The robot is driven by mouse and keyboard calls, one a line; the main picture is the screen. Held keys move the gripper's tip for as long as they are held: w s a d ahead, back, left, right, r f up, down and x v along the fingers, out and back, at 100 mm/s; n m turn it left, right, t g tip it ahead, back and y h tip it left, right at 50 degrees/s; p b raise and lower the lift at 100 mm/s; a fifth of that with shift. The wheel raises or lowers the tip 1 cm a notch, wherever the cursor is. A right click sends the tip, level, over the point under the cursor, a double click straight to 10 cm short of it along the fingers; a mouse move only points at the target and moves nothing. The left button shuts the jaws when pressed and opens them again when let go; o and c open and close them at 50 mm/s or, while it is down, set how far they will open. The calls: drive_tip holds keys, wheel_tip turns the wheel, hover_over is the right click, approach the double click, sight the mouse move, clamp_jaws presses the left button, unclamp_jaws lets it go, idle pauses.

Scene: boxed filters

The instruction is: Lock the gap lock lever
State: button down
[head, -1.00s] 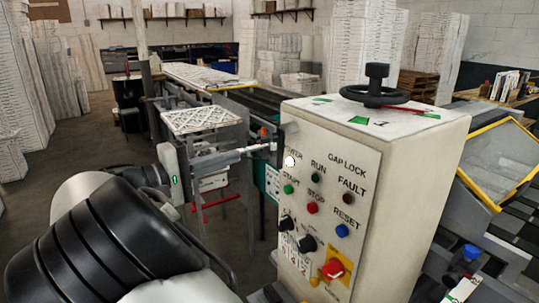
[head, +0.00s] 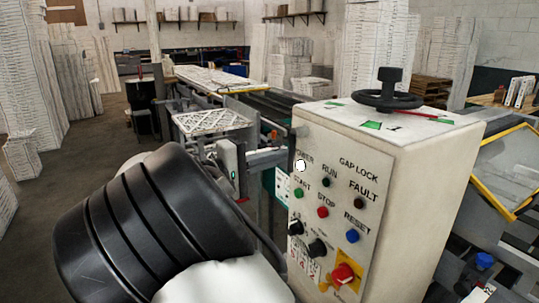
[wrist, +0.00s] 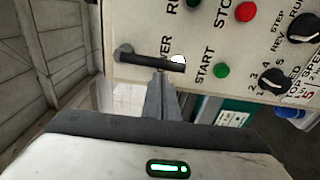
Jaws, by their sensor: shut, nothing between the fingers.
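The control cabinet's panel (head: 330,200) carries a GAP LOCK label. A black handwheel (head: 388,98) stands on the cabinet top. A thin red lever (head: 432,115) sticks out beside it, near green marks. I cannot tell for certain whether this is the gap lock lever. In the wrist view a short dark bar (wrist: 135,55) crosses the panel's edge. My gripper (wrist: 161,78) is shut and empty, its fingertips at or just below that bar. I cannot tell whether they touch. In the head view my arm hides much of the gripper.
The panel has a lit white lamp (head: 301,165), a red stop button (head: 322,212), black knobs and a red-yellow switch (head: 343,273). A lattice-topped frame (head: 212,122) stands behind my arm. A yellow-edged guard (head: 505,170) is at the right. Open floor lies left.

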drive_tip(key=shift+s+d, duration=0.15)
drive_tip(key=shift+s, duration=0.1)
